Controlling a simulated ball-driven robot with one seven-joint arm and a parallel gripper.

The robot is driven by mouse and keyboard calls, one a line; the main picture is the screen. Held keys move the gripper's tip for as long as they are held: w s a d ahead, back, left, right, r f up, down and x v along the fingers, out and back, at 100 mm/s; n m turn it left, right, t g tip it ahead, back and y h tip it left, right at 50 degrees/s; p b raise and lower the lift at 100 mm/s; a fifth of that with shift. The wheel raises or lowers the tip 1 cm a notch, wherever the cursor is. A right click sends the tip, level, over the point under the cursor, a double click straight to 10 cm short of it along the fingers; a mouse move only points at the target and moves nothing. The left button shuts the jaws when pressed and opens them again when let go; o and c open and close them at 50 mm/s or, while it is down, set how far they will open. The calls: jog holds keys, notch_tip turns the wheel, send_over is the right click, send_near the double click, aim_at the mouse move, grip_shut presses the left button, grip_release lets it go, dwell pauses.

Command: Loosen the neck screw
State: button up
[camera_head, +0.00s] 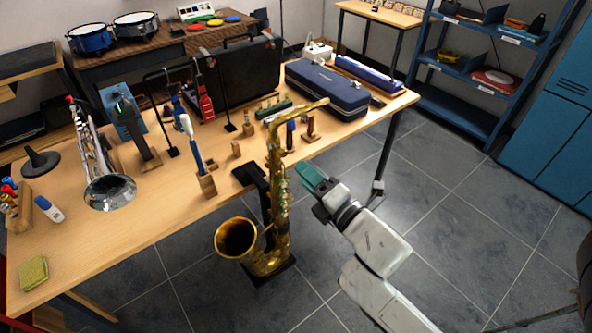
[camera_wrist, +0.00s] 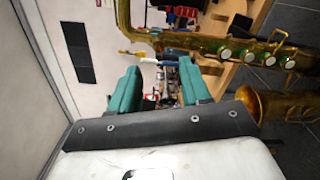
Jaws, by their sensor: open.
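The brass saxophone (camera_head: 277,200) stands upright on a dark stand at the table's front edge, its neck curving up to the right and its bell low at the left. In the wrist view the saxophone (camera_wrist: 245,53) runs sideways across the upper right. The neck screw is too small to make out, around where the neck meets the body. My gripper (camera_head: 309,177) is to the right of the saxophone's upper body, apart from it. In the wrist view its two teal fingers (camera_wrist: 158,80) are spread with nothing held between them.
A blue shelf (camera_head: 455,105) stands at the back right. The tiled floor right of the saxophone is mostly clear.

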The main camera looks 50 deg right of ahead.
jog(key=shift+b+v, duration=0.3)
jog(key=shift+v, duration=1.4)
jog(key=s+a+f+m+g, duration=0.1)
jog(key=s+f+m+g, duration=0.2)
jog(key=f+m+g, duration=0.7)
jog(key=s+a+f+m+g+y, duration=0.4)
jog(key=s+a+f+m+g, duration=0.2)
jog(key=s+a+f+m, duration=0.2)
jog(key=s+a+f, duration=0.1)
jog(key=s+a, duration=0.1)
jog(key=shift+s+f+m+y, duration=0.3)
jog(key=shift+m+y, duration=0.1)
